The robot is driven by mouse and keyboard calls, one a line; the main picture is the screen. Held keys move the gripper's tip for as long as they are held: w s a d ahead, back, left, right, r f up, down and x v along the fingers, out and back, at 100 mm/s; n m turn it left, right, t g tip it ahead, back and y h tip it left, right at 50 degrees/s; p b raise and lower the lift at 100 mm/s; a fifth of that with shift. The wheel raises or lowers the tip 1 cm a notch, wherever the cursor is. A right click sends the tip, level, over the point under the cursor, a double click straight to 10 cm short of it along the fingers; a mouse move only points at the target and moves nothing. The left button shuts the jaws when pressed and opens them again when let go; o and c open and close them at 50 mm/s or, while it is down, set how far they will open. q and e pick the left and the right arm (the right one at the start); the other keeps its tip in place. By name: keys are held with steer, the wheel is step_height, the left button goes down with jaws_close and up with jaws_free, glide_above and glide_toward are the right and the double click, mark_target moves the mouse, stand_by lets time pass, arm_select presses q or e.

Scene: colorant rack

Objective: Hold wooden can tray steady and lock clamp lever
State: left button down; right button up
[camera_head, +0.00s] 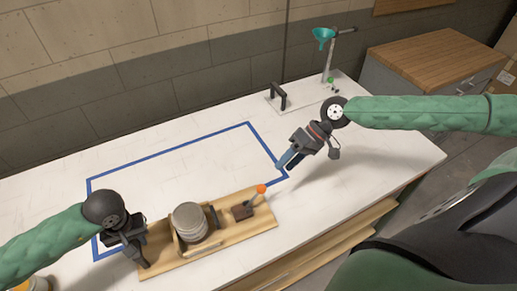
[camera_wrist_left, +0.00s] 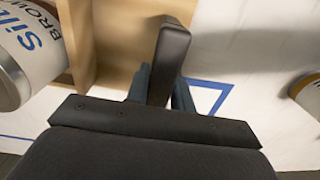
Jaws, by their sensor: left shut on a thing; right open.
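The wooden can tray (camera_head: 250,228) lies on the white table at the front, with a grey-lidded can (camera_head: 190,221) standing in it. The clamp lever (camera_head: 253,198) with its orange knob (camera_head: 261,188) sticks up at the tray's right part, above a dark brown block (camera_head: 242,212). My left gripper (camera_head: 141,257) is at the tray's left end. In the left wrist view its fingers (camera_wrist_left: 161,88) are shut on a dark handle (camera_wrist_left: 171,50) at the wooden tray's end. My right gripper (camera_head: 283,165) is open and empty, above and right of the knob, apart from it.
A blue tape outline (camera_head: 180,147) marks the table around the tray. A black handle on a plate (camera_head: 278,98) and a stand with a teal funnel (camera_head: 323,36) are at the back right. Another can (camera_head: 40,284) stands at the lower left. The table right of the tray is clear.

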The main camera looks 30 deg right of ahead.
arm_select(q)
steer(key=c, duration=1.1)
jaws_free()
step_height(320, 180, up, 12)
